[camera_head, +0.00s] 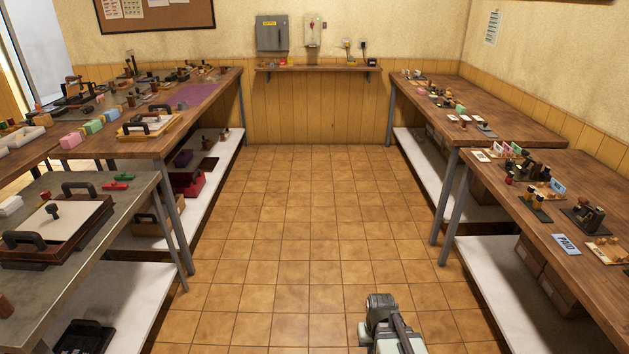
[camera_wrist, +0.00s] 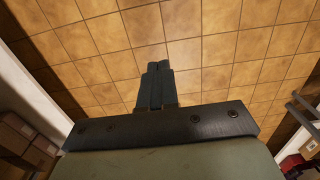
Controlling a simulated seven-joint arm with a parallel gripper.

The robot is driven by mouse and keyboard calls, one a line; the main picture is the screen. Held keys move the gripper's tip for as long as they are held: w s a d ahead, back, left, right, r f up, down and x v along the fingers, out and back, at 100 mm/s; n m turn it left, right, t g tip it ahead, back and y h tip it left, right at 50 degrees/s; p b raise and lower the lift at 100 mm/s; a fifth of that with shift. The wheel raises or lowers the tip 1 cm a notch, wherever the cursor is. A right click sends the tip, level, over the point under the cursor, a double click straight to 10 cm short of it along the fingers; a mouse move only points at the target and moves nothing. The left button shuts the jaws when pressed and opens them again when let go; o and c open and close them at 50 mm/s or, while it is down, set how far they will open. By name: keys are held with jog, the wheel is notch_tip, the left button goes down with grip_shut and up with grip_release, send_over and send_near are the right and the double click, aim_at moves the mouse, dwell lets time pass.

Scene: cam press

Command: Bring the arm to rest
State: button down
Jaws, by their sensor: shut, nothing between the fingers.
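My gripper shows in the wrist view (camera_wrist: 157,82), with its two fingers shut together and nothing between them. Beyond the fingers there is only the tiled floor (camera_wrist: 205,60). In the head view part of my arm (camera_head: 390,325) shows at the bottom, right of the middle, over the aisle floor. The fingers cannot be made out there. My arm is apart from the benches on both sides.
A metal-topped bench (camera_head: 105,215) with a large tray press stands at the near left, a wooden bench (camera_head: 215,90) behind it. Two wooden benches (camera_head: 535,215) with small stamps line the right. A wall shelf (camera_head: 315,68) is at the back. The tiled aisle between is clear.

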jog(key=s+f+g, duration=0.3)
jog(key=s+f, duration=0.6)
jog(key=s, duration=0.5)
jog(key=s+f+g, duration=0.3)
jog(key=s+f, duration=0.7)
jog(key=s, duration=0.4)
jog(key=shift+s+g, duration=0.3)
